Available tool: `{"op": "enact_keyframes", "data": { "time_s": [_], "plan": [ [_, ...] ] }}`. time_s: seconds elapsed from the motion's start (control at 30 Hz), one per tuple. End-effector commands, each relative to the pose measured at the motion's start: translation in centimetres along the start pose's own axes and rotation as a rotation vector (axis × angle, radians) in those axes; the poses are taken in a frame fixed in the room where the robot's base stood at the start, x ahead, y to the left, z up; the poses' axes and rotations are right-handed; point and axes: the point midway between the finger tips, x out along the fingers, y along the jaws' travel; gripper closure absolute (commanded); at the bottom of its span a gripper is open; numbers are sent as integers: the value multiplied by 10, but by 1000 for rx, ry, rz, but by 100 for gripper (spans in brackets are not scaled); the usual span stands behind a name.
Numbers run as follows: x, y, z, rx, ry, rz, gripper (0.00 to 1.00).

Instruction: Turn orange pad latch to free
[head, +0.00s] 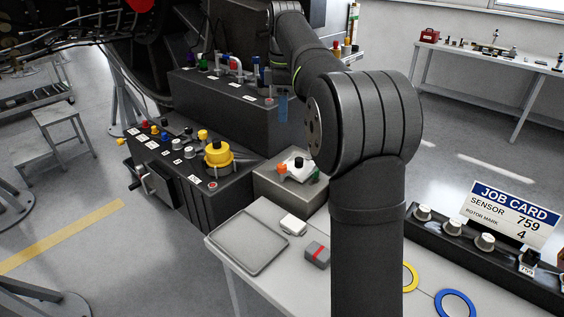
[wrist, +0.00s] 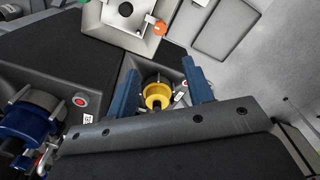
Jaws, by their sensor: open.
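The orange latch piece (head: 282,168) sits at the left edge of a white pad (head: 296,176) with a black knob. The pad is on top of a grey box, and a green piece (head: 316,174) shows at its right side. In the wrist view the orange piece (wrist: 160,27) is at the top, beside the pad (wrist: 141,42) and its black knob (wrist: 125,9). My gripper (wrist: 159,66) is open, with two blue fingers apart and nothing held. The orange piece lies beyond the fingertips. In the head view my arm hides most of the gripper.
A yellow round fitting (head: 218,154) stands on the black panel left of the pad box. A yellow cup (wrist: 157,95) shows between my fingers. A grey tray (head: 248,243), white block (head: 293,225) and red-striped grey block (head: 317,254) lie on the front table. A job card (head: 512,212) stands right.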

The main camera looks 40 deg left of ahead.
Motion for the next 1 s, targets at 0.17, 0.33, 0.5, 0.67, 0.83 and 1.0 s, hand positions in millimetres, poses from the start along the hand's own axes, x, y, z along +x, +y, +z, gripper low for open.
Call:
{"op": "enact_keyframes", "data": {
  "time_s": [0.17,0.33,0.5,0.67,0.83,1.0],
  "plan": [
    [1,1,-2,-98,-16,-10,53],
    [18,1,-2,-104,-17,-12,53],
    [53,0,-2,-103,-16,-14,53],
    [88,-1,-1,-102,-16,-13,53],
    [125,-1,0,-102,-16,-12,53],
    [154,-1,0,-101,-15,-11,53]
  ]
}}
